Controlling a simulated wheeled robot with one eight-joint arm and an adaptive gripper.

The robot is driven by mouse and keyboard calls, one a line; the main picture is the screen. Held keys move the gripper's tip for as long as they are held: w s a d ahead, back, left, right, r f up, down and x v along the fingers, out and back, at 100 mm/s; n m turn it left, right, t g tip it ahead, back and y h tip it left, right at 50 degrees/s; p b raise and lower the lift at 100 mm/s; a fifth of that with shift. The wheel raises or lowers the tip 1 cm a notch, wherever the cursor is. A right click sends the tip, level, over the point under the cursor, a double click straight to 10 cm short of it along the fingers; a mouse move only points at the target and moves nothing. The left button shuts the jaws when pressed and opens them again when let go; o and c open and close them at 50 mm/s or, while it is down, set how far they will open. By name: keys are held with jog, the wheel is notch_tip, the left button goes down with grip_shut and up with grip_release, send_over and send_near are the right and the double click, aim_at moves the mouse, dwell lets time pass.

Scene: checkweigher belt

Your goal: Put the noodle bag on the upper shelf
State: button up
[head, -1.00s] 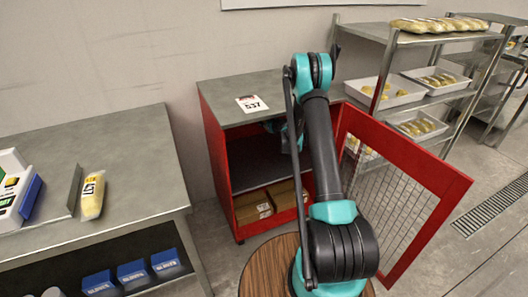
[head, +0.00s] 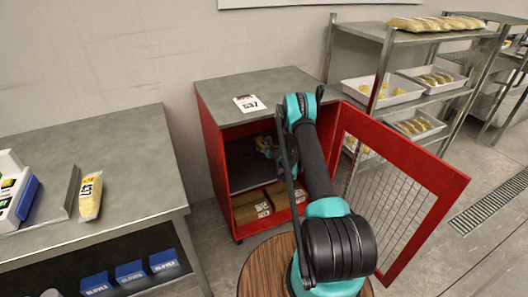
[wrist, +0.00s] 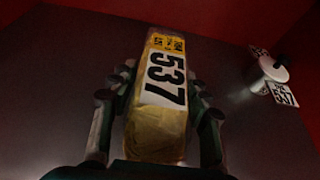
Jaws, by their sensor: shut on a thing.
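The noodle bag (wrist: 158,132) is yellow, with a white label reading 537. In the wrist view it lies lengthwise between the fingers of my gripper (wrist: 160,90), which is shut on it. In the head view my gripper (head: 268,148) reaches through the open front of the red cabinet (head: 217,160) into its upper compartment, above the dark upper shelf (head: 243,180). The bag is hard to make out there. In the wrist view the dark shelf surface (wrist: 60,100) lies behind the bag. I cannot tell whether the bag touches it.
The cabinet's mesh door (head: 405,180) stands open at right. Cardboard boxes (head: 250,212) fill the lower compartment. A 537 card (head: 249,103) lies on the cabinet top. A white round item (wrist: 272,70) shows at right in the wrist view. Another bag (head: 90,197) lies on the left table.

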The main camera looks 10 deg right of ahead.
jog(key=shift+f, duration=1.3)
jog(key=shift+f, duration=0.1)
jog(key=o, duration=1.5)
